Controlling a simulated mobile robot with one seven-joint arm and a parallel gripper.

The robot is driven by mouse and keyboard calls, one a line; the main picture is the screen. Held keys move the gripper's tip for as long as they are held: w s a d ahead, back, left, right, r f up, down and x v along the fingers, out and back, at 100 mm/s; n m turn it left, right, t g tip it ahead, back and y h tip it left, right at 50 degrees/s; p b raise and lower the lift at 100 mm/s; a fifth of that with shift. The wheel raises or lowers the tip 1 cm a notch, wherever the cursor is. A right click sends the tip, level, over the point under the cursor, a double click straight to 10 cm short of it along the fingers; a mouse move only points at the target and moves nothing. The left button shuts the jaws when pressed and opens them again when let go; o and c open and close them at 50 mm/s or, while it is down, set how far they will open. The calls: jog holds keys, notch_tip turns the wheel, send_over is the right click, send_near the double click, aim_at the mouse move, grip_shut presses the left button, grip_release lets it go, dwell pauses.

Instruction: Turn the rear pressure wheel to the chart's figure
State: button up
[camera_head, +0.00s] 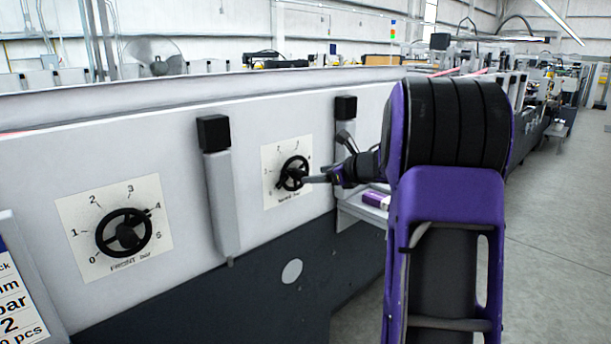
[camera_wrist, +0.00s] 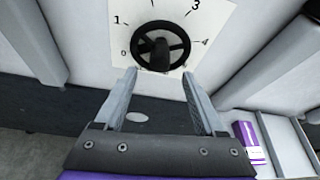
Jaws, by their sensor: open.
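The rear pressure wheel (camera_head: 294,174) is a black spoked handwheel on a white dial plate on the machine's side panel. In the wrist view the wheel (camera_wrist: 160,46) is straight ahead, with figures 1, 3, 4 and 0 showing around it. My gripper (camera_wrist: 160,82) is open, its two fingers pointing at the wheel's lower part; contact cannot be told. In the head view my gripper (camera_head: 312,180) is at the wheel's right side. A chart (camera_head: 18,300) at the lower left edge is cut off; "bar", "2" and "pcs" are readable.
The front wheel (camera_head: 124,233) sits on a dial marked "FRONT bar", left of a grey upright post (camera_head: 220,190). Another post (camera_head: 345,130) stands near the rear wheel. A shelf (camera_head: 350,212) with a purple-and-white box (camera_head: 376,200) is at the right. Open floor (camera_head: 560,230) lies right.

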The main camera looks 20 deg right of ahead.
aim_at(305, 175)
jog(key=x, duration=0.6)
grip_shut()
dwell(0.3)
